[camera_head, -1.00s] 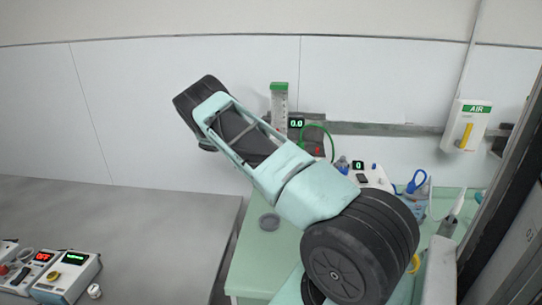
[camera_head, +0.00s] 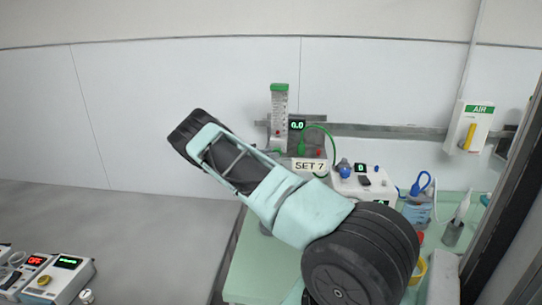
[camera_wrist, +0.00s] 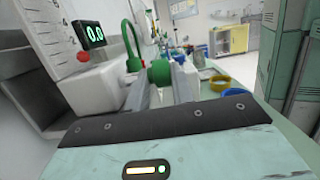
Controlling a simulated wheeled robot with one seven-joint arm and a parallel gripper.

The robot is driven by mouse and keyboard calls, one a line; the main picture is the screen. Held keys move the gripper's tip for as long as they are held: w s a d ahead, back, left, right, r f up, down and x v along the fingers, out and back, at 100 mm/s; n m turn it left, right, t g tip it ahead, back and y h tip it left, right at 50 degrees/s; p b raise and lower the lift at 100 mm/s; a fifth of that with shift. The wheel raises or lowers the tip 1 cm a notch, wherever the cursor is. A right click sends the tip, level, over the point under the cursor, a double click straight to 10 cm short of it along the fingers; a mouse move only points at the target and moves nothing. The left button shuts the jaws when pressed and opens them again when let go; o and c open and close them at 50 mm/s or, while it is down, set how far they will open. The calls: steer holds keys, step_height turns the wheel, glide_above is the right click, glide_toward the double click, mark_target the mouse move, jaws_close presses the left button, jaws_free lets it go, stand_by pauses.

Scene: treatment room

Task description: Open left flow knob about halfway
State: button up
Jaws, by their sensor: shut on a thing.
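The flowmeter (camera_head: 279,115) is a clear scaled tube with a green top, standing at the back of the green-topped table beside a display (camera_head: 297,125) reading 0.0. The display (camera_wrist: 94,33) also shows in the wrist view, again at 0.0.
A sign reading SET 7 (camera_head: 309,165) and a white device (camera_head: 362,185) with a blue knob stand right of the flowmeter. A green hose (camera_wrist: 131,42) rises close beside the fingers. A yellow-levered AIR wall box (camera_head: 467,128) hangs at right.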

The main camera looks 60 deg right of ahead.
steer(key=shift+s+a+f, duration=0.15)
steer(key=shift+a+f, duration=0.05)
steer(key=shift+f, duration=0.1)
steer(key=o, duration=0.6)
steer(key=shift+o, duration=1.3)
steer(key=shift+a+r, duration=0.15)
steer(key=b+v, duration=1.2)
steer(key=b, duration=0.4)
steer(key=shift+d+b, duration=0.2)
steer(key=shift+b, duration=0.2)
